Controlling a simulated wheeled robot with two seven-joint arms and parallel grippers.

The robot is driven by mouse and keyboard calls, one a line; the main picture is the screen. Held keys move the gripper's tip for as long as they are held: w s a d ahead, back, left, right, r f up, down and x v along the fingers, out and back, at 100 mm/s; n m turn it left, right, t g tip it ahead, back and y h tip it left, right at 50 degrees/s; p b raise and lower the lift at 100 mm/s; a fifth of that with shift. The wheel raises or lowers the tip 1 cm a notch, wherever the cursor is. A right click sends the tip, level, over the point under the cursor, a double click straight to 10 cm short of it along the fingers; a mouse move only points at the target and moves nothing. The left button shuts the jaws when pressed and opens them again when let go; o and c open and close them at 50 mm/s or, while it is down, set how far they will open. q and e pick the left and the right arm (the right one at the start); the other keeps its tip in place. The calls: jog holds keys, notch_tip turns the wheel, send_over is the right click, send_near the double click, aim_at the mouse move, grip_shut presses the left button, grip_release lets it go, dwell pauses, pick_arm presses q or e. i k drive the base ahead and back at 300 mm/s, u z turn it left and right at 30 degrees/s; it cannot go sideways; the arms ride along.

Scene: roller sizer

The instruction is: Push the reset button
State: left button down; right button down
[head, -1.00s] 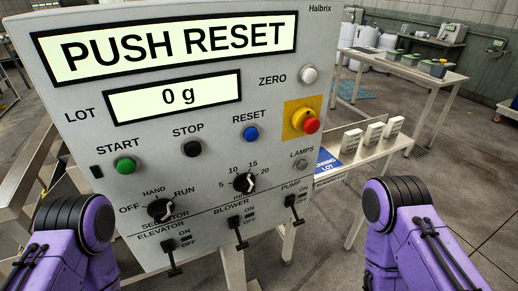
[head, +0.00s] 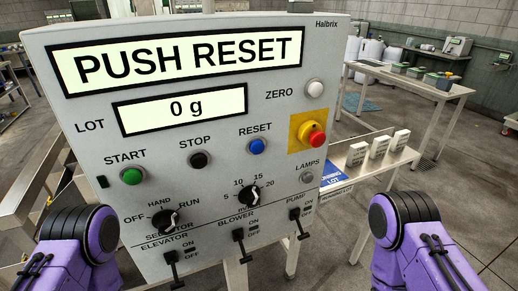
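The blue reset button (head: 256,147) is on the front of the grey control panel (head: 230,105), under the label RESET. The large display (head: 187,58) above reads PUSH RESET, and the lot display (head: 181,108) reads 0 g. The black stop button (head: 199,160) and green start button (head: 131,176) are to its left. A red emergency stop (head: 313,134) on a yellow plate is to its right. My two purple arms show at the lower left and lower right, apart from the panel face. Neither gripper is in view.
Several black switches and knobs line the lower panel, including the selector (head: 165,221) and the speed knob (head: 248,196). A white zero button (head: 315,89) is at upper right. A side shelf with white blocks (head: 379,145) stands right of the panel. Grey floor lies beyond.

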aim_at(257, 147)
jog(key=z, duration=2.15)
jog(key=k, duration=1.25)
jog(key=u, duration=1.45)
jog(key=i, duration=0.5)
jog(key=u, duration=0.1)
